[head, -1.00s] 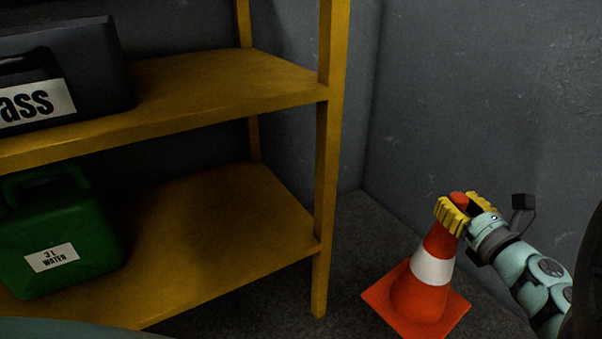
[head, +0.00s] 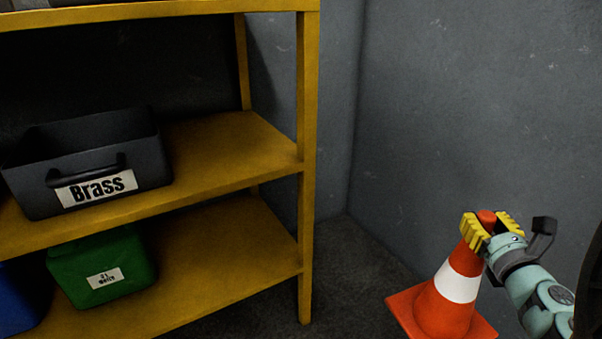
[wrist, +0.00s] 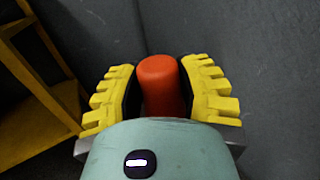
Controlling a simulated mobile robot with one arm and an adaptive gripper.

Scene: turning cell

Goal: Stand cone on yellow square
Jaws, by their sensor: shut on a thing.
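The traffic cone (head: 453,290) is orange with a white band and a square orange base. It is at the lower right of the head view, close to upright. My gripper (head: 487,221) is shut on the cone's top, with a yellow padded finger on each side. In the wrist view the cone's rounded orange tip (wrist: 160,80) stands between the two fingers of my gripper (wrist: 162,92). The base's lower edge is near the bottom of the head view, and I cannot tell whether it touches the floor. No yellow square shows in any view.
A yellow shelf unit (head: 308,200) stands at the left. It holds a black bin labelled Brass (head: 95,165), a green container (head: 100,268) and part of a blue one (head: 20,300). Grey walls (head: 450,110) meet in the corner behind the cone. Dark floor (head: 350,265) is free between shelf and cone.

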